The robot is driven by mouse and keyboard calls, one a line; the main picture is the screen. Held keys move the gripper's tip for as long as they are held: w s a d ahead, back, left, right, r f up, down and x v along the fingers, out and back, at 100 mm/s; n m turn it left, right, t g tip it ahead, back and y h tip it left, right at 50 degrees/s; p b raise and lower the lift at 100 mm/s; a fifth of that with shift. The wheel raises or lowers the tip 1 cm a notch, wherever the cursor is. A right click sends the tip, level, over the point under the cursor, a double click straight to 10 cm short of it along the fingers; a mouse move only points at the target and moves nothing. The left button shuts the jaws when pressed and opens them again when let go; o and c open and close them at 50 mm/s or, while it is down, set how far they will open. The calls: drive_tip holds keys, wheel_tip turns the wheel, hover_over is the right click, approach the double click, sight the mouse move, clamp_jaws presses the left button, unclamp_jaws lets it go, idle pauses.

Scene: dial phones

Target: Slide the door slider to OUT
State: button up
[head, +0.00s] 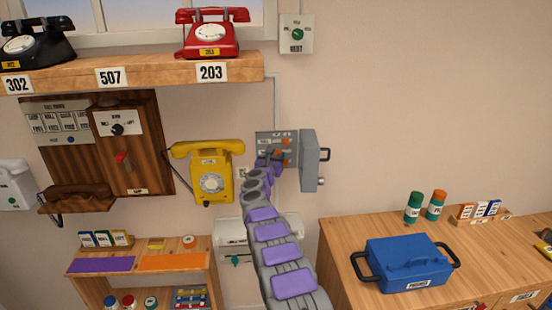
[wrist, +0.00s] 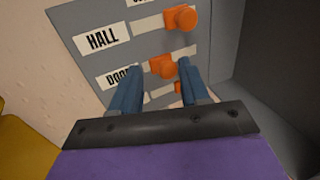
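The grey slider panel (head: 262,137) is on the wall, its grey door swung open to the right (head: 309,160). In the wrist view, the label DOOR (wrist: 118,79) marks a row with an orange slider knob (wrist: 163,67). My gripper (wrist: 157,75) is open, one blue-grey finger on each side of that knob; I cannot tell if either finger touches it. In the head view my gripper (head: 271,158) covers part of the panel. The OUT marking does not show legibly.
Above it, the HALL row has another orange knob (wrist: 181,18). A third orange knob (wrist: 179,88) is partly hidden by the right finger. A yellow phone (head: 210,172) hangs left of the panel. A wooden cabinet (head: 345,235) with a blue box (head: 408,264) stands at right.

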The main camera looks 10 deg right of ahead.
sight(277, 155)
drive_tip(key=shift+s, duration=0.1)
drive_tip(key=shift+s+b, duration=0.4)
drive_tip(key=shift+b, duration=0.2)
drive_tip(key=b+v, duration=0.1)
drive_tip(key=v, duration=0.1)
drive_tip(key=shift+s+a, duration=0.2)
drive_tip(key=shift+s, duration=0.05)
drive_tip(key=b+v, duration=0.1)
drive_tip(key=v, duration=1.3)
drive_tip(key=shift+w+a, duration=0.15)
drive_tip(key=shift+a, duration=0.05)
drive_tip(key=shift+f, duration=0.15)
